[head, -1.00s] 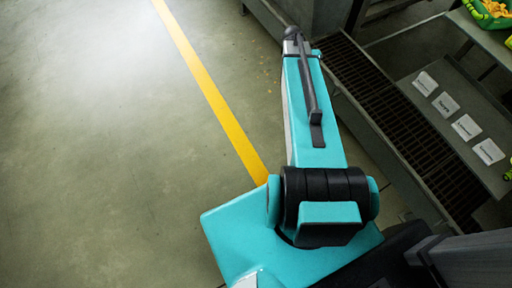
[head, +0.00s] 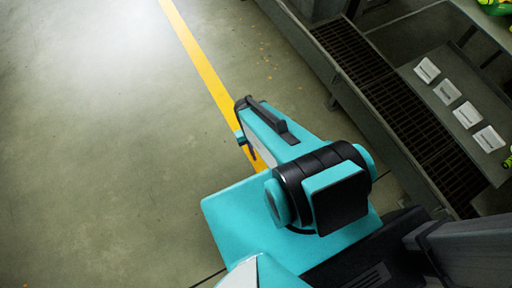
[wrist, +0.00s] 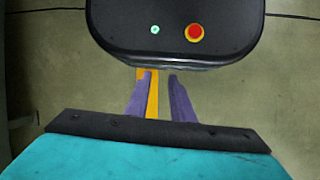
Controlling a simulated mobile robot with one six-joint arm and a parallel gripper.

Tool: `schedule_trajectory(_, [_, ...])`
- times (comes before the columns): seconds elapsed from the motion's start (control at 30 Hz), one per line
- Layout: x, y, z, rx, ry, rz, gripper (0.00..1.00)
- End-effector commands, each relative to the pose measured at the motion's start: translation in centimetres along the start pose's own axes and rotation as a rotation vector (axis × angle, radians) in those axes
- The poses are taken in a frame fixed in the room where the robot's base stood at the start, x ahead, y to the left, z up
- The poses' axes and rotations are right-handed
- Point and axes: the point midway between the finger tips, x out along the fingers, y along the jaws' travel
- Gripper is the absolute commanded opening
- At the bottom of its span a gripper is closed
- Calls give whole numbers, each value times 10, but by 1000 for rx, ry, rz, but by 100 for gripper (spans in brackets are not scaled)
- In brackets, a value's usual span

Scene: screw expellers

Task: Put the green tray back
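A green tray (head: 494,8) shows only partly at the top right corner of the head view, cut off by the frame edge. What it holds cannot be made out now. My gripper (wrist: 160,77) shows in the wrist view as two purple fingers pointing away over the floor. The fingers are apart with nothing between them but floor and a strip of the yellow line. In the head view my arm is folded low over the floor, and the gripper itself is hidden there. The gripper is far from the tray.
A grey ledge (head: 440,66) with several white labels (head: 467,115) lies at the right, beside a grated channel (head: 385,85). A small green-yellow thing (head: 508,161) sits at the right edge. Open concrete floor with a yellow line (head: 200,62) fills the left.

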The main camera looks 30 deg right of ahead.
Motion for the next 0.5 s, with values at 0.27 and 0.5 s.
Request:
schedule_trajectory(0.27, [23, -25, 34, -87, -60, -28, 22])
schedule_trajectory(0.5, [23, -25, 34, -88, -60, -29, 22])
